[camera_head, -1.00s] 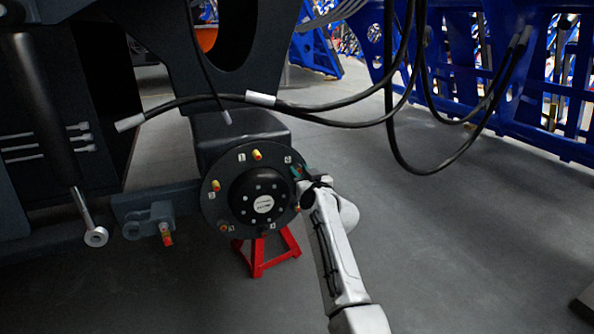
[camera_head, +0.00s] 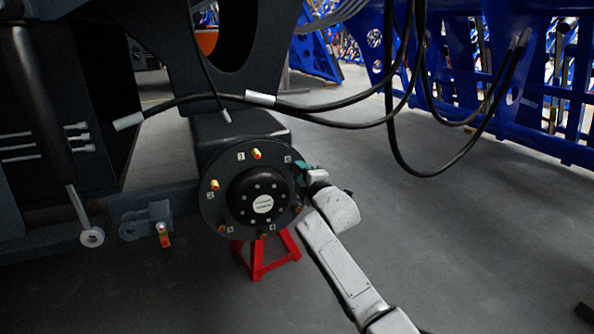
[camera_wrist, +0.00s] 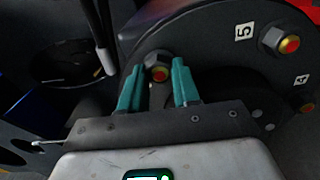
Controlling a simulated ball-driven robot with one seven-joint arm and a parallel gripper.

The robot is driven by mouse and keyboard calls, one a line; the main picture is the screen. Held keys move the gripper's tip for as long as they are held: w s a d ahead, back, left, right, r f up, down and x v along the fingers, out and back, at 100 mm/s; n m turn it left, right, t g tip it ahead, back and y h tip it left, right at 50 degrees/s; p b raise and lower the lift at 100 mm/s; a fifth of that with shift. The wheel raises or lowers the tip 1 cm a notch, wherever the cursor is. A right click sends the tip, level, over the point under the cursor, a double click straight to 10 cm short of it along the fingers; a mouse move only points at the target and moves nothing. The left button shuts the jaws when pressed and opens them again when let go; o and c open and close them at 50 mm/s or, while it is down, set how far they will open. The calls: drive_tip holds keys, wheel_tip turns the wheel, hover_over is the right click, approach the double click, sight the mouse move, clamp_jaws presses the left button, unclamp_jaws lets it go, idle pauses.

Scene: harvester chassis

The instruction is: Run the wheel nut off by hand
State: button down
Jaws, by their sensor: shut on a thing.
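The hub (camera_head: 231,213) is a round dark flange with a black centre cap and a ring of studs with yellow and red tips. My gripper (camera_head: 302,168) is at the stud on its upper right edge and hides that stud in the head view. In the wrist view, the two teal fingers of my gripper (camera_wrist: 157,68) are shut on a grey hex wheel nut (camera_wrist: 152,58). A red and yellow stud tip (camera_wrist: 159,74) shows in its middle. I cannot tell how far the nut sits from the flange.
Another nut on its stud (camera_wrist: 276,38) shows beside the label 5. A red stand (camera_head: 262,262) is under the hub. Black hoses (camera_head: 340,124) hang across above the arm. A blue frame (camera_head: 460,75) is at the back right.

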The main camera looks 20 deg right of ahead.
drive_tip(key=n, duration=0.8)
drive_tip(key=shift+s+f, duration=0.1)
drive_tip(key=c, duration=0.7)
unclamp_jaws()
drive_tip(key=shift+c, duration=1.2)
drive_tip(key=shift+s, duration=0.1)
